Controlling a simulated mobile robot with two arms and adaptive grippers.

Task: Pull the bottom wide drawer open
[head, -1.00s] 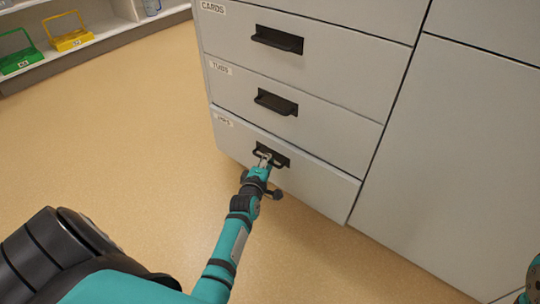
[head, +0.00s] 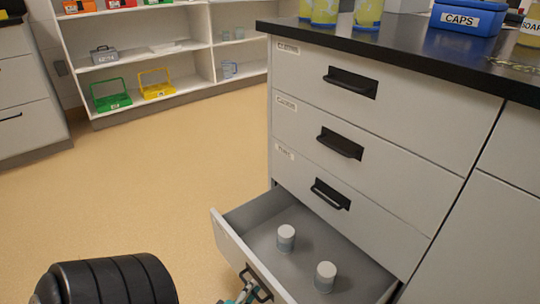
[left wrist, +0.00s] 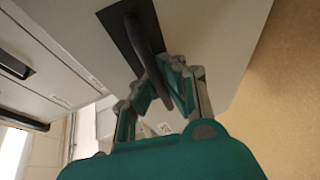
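The bottom wide drawer (head: 232,247) stands open in the head view, pulled well out of the cabinet. Two small grey-and-white tubs (head: 286,238) (head: 325,276) stand upright inside it. Its black bar handle (head: 256,282) is low in the picture, and the handle also shows in the left wrist view (left wrist: 143,42). My left gripper (head: 245,293) is at this handle, partly cut off by the bottom edge. In the left wrist view its fingers (left wrist: 160,88) are closed around the bar. My right gripper is not in view.
The closed drawers above have black handles (head: 350,82). A dark countertop (head: 420,60) holds a blue CAPS bin (head: 468,17) and yellow containers. White shelves (head: 185,68) stand at the back.

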